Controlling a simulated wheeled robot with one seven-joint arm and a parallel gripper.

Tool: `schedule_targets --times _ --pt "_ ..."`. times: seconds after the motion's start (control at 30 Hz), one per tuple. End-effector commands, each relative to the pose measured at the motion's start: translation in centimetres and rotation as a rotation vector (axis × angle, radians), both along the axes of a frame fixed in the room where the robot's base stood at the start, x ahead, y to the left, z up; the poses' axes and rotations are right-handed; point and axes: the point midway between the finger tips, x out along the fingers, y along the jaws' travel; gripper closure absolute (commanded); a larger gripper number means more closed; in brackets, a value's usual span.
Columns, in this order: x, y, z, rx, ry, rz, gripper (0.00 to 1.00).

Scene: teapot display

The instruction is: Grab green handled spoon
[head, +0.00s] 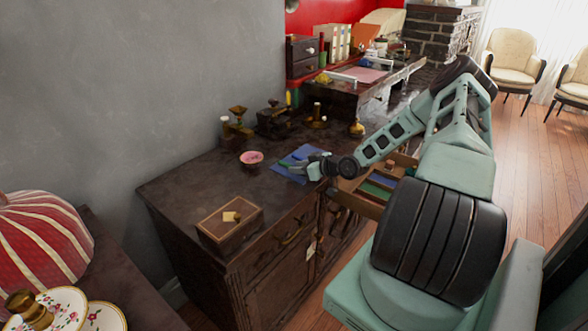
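A thin green piece (287,163), which looks like the green spoon handle, lies on a blue cloth (300,153) on top of the dark wooden cabinet (190,180). The spoon's bowl cannot be made out. My gripper (311,169) reaches in from the right, low over the right side of the cloth, with its tips just right of the green piece. My fingers are too small and dark to show whether they are open or shut, or whether they touch the spoon.
A pink bowl (251,158) stands left of the cloth, and a wooden box (230,222) sits nearer the front. Brass and dark pieces (273,120) stand at the back. An open drawer (370,195) lies below my wrist. The cabinet top's left part is clear.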

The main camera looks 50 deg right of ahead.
Motion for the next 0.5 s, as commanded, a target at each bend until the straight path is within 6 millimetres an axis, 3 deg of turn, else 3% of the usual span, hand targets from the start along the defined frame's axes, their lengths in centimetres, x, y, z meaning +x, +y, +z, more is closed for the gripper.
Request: schedule_targets --times 0.13,0.23,0.27,0.5 --pt "-0.02 -0.01 0.0 0.0 0.0 0.0 0.69" --pt "-0.04 -0.03 0.01 0.0 0.0 0.0 0.97" --pt "-0.04 -0.03 0.01 0.0 0.0 0.0 1.0" --pt "-0.05 -0.03 0.01 0.0 0.0 0.0 1.0"
